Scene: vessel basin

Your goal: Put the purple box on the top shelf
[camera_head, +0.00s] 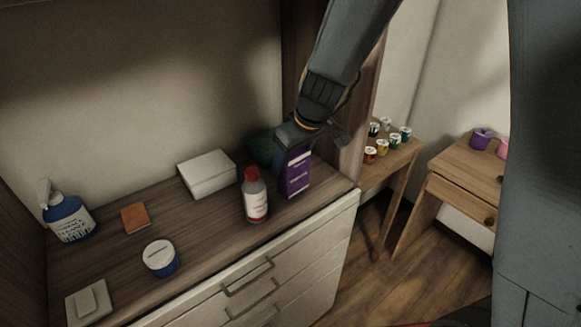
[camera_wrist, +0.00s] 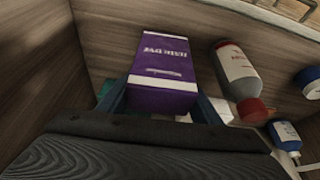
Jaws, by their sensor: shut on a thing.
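The purple box (camera_head: 297,172) stands upright at the right end of the wooden counter (camera_head: 215,225), close to the side panel. My gripper (camera_head: 303,140) reaches down from above and is shut on the box, with one finger on each side in the wrist view (camera_wrist: 160,100). I cannot tell whether the box touches the counter. The top shelf is not clearly visible in either view.
A white bottle with a red cap (camera_head: 255,196) stands just left of the box. A white box (camera_head: 207,173), a green item (camera_head: 261,148), a blue spray bottle (camera_head: 67,217), a sponge (camera_head: 135,218) and a blue tub (camera_head: 160,258) share the counter. Side panels (camera_head: 355,130) bound it.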

